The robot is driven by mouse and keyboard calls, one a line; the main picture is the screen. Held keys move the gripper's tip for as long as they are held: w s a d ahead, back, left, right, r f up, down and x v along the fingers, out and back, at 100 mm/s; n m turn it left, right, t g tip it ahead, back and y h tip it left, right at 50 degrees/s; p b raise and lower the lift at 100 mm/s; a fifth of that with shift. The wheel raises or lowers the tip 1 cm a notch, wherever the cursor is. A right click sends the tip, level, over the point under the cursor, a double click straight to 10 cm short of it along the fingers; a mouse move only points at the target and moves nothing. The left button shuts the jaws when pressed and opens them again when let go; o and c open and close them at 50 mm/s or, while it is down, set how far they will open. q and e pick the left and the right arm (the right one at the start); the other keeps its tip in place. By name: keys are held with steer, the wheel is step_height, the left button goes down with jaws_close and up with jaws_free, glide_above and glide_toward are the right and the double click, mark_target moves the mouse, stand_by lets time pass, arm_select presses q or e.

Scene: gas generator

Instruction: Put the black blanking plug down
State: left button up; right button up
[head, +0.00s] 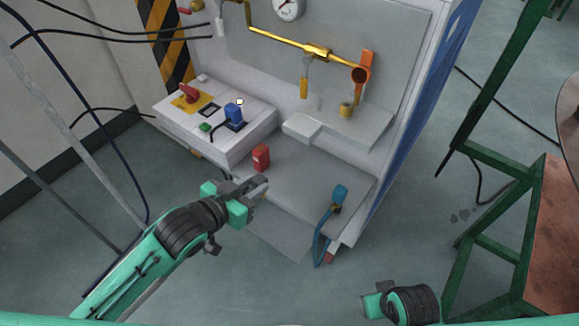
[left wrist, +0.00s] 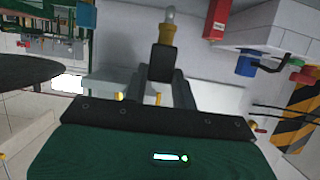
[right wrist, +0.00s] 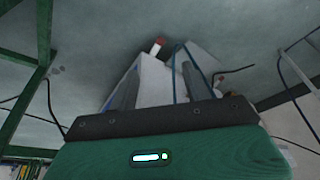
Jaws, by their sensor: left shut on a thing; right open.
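My left gripper (head: 258,188) is shut on the black blanking plug (left wrist: 162,62), which shows as a black block between the fingertips in the left wrist view. A pale rounded tip shows just beyond it; I cannot tell whether it belongs to the plug. In the head view the gripper is over the front edge of the grey shelf (head: 305,180), close to the red block (head: 261,157). I cannot tell whether the plug touches the shelf. My right gripper (head: 376,302) is low at the front right; the right wrist view shows its fingers (right wrist: 160,80) apart and empty.
A blue connector (head: 340,194) with a hose lies at the shelf's right front. A white control box (head: 240,145) with a red knob and blue plug stands at the shelf's left. Yellow pipework (head: 290,45) is behind. The shelf's middle is clear. A green frame (head: 495,140) stands right.

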arm_select(q)
steer(key=w+d, duration=0.8)
steer(key=w, duration=0.3)
step_height(320, 180, down, 7)
steer(key=shift+w+d+r+b, duration=0.1)
steer(key=shift+r+b, duration=0.1)
steer(key=shift+b, duration=0.9)
steer(key=shift+w+d+f, duration=0.1)
steer(key=shift+w+f, duration=0.1)
arm_select(e)
steer(key=shift+t, duration=0.4)
steer(key=v, duration=0.4)
steer(key=shift+w+a+r, duration=0.15)
steer(key=shift+w+a, duration=0.1)
steer(key=shift+w, duration=0.15)
arm_select(q)
steer(key=o, duration=1.1)
steer(key=shift+f, duration=0.15)
steer(key=shift+c, duration=0.2)
